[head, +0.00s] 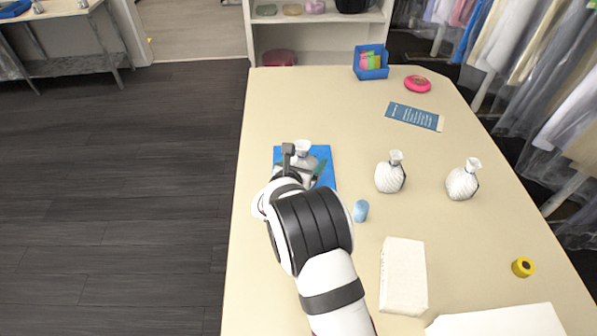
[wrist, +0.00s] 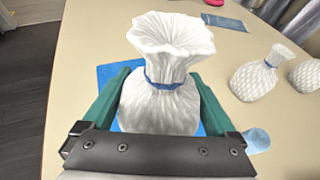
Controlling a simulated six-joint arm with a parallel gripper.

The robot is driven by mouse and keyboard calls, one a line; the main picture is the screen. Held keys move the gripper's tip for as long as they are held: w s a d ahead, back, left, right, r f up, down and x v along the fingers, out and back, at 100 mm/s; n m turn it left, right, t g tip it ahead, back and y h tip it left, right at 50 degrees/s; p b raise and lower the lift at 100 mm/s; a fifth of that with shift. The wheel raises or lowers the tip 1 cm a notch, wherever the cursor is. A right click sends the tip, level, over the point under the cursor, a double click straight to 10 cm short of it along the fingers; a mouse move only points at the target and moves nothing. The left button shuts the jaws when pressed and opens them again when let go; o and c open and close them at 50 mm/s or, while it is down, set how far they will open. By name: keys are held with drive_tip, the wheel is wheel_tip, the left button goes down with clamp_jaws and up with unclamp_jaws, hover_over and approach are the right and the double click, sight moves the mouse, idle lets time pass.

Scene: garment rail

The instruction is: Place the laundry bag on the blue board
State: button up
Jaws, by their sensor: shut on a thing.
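A white laundry bag (wrist: 158,100) with a flared top and a blue tie stands upright between the green fingers of my gripper (wrist: 160,95) in the wrist view. My gripper (head: 307,172) is shut on this bag. In the head view, the bag (head: 303,147) is partly hidden behind my wrist. The blue board (head: 325,155) lies on the table beneath the bag and gripper; it also shows in the wrist view (wrist: 107,72). Whether the bag touches the board is hard to tell. Two similar white bags stand to the right, one nearer (head: 390,175) and one farther right (head: 463,181).
A small blue object (head: 360,211) lies right of my arm. A white block (head: 403,277) and a yellow roll (head: 522,267) are nearer. A blue leaflet (head: 414,117), a pink roll (head: 417,84) and a blue box (head: 371,63) are at the back. The table's left edge is close to the board.

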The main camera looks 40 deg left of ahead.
drive_tip(key=shift+s+a+f, duration=0.2)
drive_tip(key=shift+a+f, duration=0.25)
drive_tip(key=shift+a, duration=0.1)
drive_tip(key=shift+s+a+f, duration=0.2)
drive_tip(key=shift+a+f, duration=0.25)
drive_tip(key=shift+a, duration=0.1)
drive_tip(key=shift+f, duration=1.75)
drive_tip(key=shift+f, duration=0.1)
drive_tip(key=o, duration=1.4)
drive_tip(key=shift+f, duration=0.1)
